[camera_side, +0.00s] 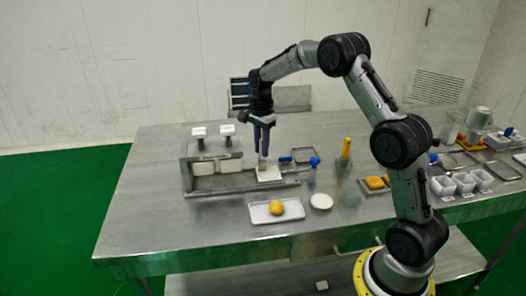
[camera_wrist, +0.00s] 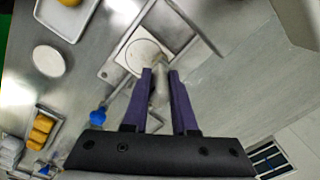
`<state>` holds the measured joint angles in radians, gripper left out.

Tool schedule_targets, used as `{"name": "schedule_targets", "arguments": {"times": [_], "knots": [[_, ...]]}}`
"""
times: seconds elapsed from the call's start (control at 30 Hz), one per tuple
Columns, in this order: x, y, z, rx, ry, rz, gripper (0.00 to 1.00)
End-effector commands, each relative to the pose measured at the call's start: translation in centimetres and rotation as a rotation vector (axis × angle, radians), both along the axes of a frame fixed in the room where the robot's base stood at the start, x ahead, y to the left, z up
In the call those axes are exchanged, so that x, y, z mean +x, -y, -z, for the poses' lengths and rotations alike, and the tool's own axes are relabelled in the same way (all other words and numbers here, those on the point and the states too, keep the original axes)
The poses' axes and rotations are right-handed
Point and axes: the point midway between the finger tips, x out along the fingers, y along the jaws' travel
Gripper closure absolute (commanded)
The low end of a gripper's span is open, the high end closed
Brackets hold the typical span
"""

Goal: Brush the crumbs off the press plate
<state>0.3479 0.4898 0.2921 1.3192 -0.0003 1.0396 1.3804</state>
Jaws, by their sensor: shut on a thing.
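The press plate (camera_side: 268,174) is a pale square plate on the metal rail of the machine. In the wrist view the plate (camera_wrist: 143,52) shows a circle outline on its face. My gripper (camera_side: 262,154) points down above the plate's back part. In the wrist view my gripper (camera_wrist: 161,72) is shut on a slim greyish thing, seemingly the brush (camera_wrist: 160,83), whose lower end is close to the plate. I cannot tell whether it touches. Crumbs are too small to make out.
The machine's block with two white-topped posts (camera_side: 213,150) stands left of the plate. A blue-ended handle (camera_side: 301,159) lies to its right. In front are a white tray (camera_side: 259,213) with a yellow ball and a white disc (camera_side: 321,201). A yellow upright thing (camera_side: 345,148) stands right.

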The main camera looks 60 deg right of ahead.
Motion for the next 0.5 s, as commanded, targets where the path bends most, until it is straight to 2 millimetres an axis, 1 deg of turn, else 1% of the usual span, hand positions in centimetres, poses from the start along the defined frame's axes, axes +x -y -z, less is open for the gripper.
{"name": "schedule_targets", "arguments": {"times": [0.07, 0.4, 0.5], "knots": [[0.3, 0.6, 0.0, 0.0, -0.001, 0.001, 1.0], [-2.1, 2.7, 0.1, 0.0, -0.002, 0.002, 1.0], [-2.7, 1.8, 0.1, 0.0, -0.002, -0.001, 1.0]]}}
